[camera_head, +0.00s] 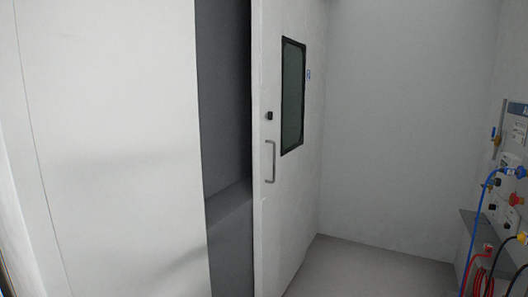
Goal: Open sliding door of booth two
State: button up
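A white sliding door (285,205) stands right of centre, seen at a steep angle. It has a dark-framed narrow window (292,95), a grey vertical bar handle (271,161) near its left edge and a small black fitting (269,116) above the handle. A small blue mark (308,75) sits right of the window; I cannot read it surely as a booth number. A tall dark gap (224,110) shows left of the door's edge, with a grey ledge (229,203) inside. My gripper is not in view.
A large white wall panel (115,150) fills the left. A grey wall (410,120) and floor (370,270) lie to the right. A panel (515,130) with knobs and blue, red and black cables stands at the right edge above a grey ledge.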

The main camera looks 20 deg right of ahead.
aim_at(283, 31)
jog(key=u, duration=0.35)
jog(key=i, duration=0.9)
jog(key=u, duration=0.45)
